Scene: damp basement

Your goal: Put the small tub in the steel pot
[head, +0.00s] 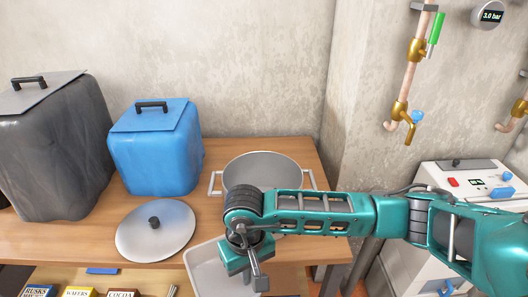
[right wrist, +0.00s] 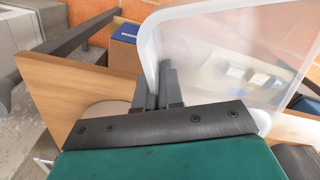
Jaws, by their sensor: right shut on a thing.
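The steel pot (head: 262,166) stands open on the wooden table, with a handle on each side. My right arm hides its lower front. The small tub (head: 207,272) is whitish and translucent and shows in front of the pot, at the table's front edge. My right gripper (head: 258,274) is shut on the tub's wall. In the right wrist view, the fingers (right wrist: 158,95) pinch the edge of the tub (right wrist: 235,50), which looks tilted there. The tub is apart from the pot's opening. My left gripper is not in view.
A round steel lid (head: 155,231) lies left of the pot on the table (head: 215,150). A blue lidded bin (head: 155,160) and a larger dark grey bin (head: 55,150) stand behind it. Small boxes (head: 80,292) sit below the front edge. A white machine (head: 470,180) stands at right.

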